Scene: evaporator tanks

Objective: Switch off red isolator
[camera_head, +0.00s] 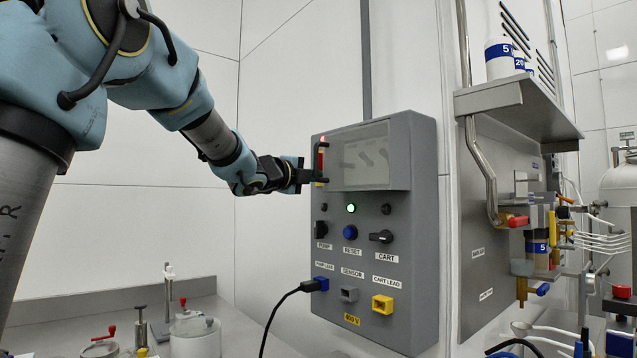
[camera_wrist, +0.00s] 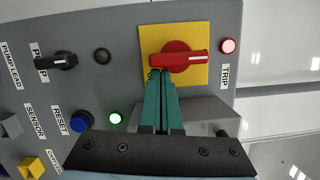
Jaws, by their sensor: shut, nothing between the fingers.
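The red isolator (camera_wrist: 178,58) is a red rotary handle on a yellow square plate (camera_wrist: 204,75) in the wrist view. Its handle lies across the wrist picture. In the head view it is mostly hidden behind my gripper, with a red strip (camera_head: 320,163) showing at the upper left of the grey control panel (camera_head: 420,200). My gripper (camera_wrist: 159,76) is shut and empty. Its green fingertips are at the lower edge of the handle, left of its middle. I cannot tell whether they touch it.
The panel carries a lit green lamp (camera_head: 351,208), a blue RESET button (camera_head: 350,232), a black CART knob (camera_head: 381,237), a black PUMP knob (camera_wrist: 56,62) and a red TRIP lamp (camera_wrist: 228,46). A display hood (camera_head: 372,156) juts out beside the isolator. A shelf (camera_head: 520,106) stands at right.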

